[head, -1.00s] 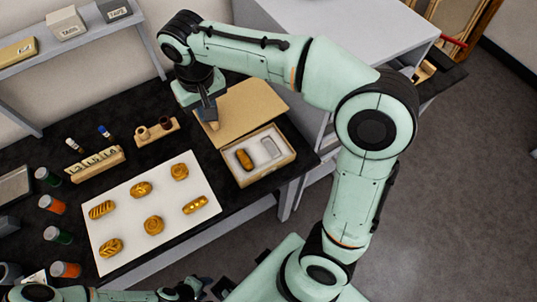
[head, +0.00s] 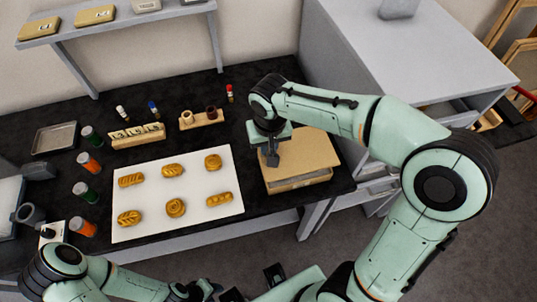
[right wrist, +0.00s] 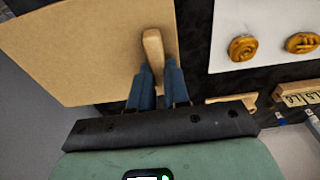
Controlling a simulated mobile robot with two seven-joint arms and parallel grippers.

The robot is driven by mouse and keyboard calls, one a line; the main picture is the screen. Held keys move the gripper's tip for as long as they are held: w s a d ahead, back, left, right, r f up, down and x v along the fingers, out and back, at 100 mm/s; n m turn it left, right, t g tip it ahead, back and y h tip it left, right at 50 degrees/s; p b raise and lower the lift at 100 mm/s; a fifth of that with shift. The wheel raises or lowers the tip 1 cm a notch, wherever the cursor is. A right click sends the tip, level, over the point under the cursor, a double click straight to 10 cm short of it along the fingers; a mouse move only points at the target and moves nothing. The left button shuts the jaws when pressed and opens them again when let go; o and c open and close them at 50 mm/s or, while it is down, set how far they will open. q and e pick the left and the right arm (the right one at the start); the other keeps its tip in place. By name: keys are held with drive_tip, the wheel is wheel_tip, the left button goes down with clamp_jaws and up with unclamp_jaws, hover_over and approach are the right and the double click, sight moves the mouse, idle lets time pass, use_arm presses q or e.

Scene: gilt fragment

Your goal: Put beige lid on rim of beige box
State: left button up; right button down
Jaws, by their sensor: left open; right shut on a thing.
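The beige lid (head: 308,150) is a flat tan panel, now over the beige box (head: 300,184) at the right of the table. The box's front wall shows below the lid; its inside is hidden. I cannot tell whether the lid touches the rim all round. My right gripper (head: 271,158) is above the lid, shut on its wooden handle. In the right wrist view the fingers (right wrist: 156,88) pinch the handle (right wrist: 153,48), and the lid (right wrist: 85,50) fills the upper left. My left gripper (head: 250,285) is open and empty at the bottom edge, away from the box, partly cut off.
A white board (head: 150,228) with several golden pastries lies left of the box. Behind it are a numbered wooden block (head: 136,135) and a small holder with cups (head: 201,119). Several jars stand at left. A grey cabinet (head: 400,60) stands right of the table.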

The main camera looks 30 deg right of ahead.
wheel_tip(320, 180, down, 5)
drive_tip(key=shift+r+b, duration=0.15)
drive_tip(key=shift+b, duration=0.15)
drive_tip(key=c, duration=1.1)
unclamp_jaws()
drive_tip(key=shift+r, duration=0.15)
drive_tip(key=r, duration=0.4)
drive_tip(key=s+r+p, duration=0.1)
drive_tip(key=r, duration=0.6)
drive_tip(key=shift+s+a+r, duration=0.2)
drive_tip(key=shift+r, duration=0.2)
